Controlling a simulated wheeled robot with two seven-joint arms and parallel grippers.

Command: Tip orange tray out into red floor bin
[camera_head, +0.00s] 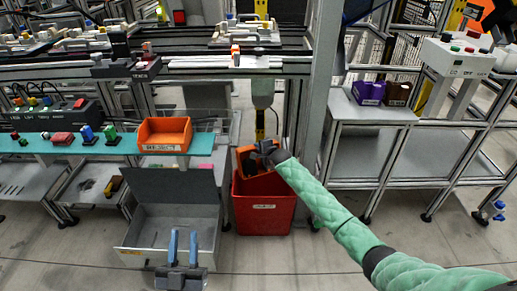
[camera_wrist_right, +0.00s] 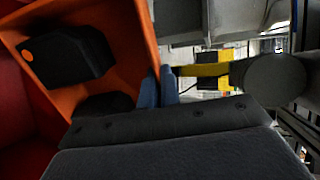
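The orange tray (camera_head: 243,160) is tilted over the red floor bin (camera_head: 264,208) in the head view. In the right wrist view the orange tray (camera_wrist_right: 118,42) shows dark blocks (camera_wrist_right: 68,55) still inside it. My right gripper (camera_head: 266,150) is shut on the tray's rim; its blue fingertips show close together in the right wrist view (camera_wrist_right: 159,88). The bin's red wall (camera_wrist_right: 15,100) shows at the left of that view. My left gripper (camera_head: 183,243) is empty and open at the bottom of the head view, its two blue fingers apart. The bin's inside is mostly hidden.
A second orange tray (camera_head: 165,134) stands on the teal shelf (camera_head: 110,145) with small coloured parts. A grey open box (camera_head: 170,238) is left of the bin. A metal post (camera_head: 318,90) rises right of it. Floor is clear at the front right.

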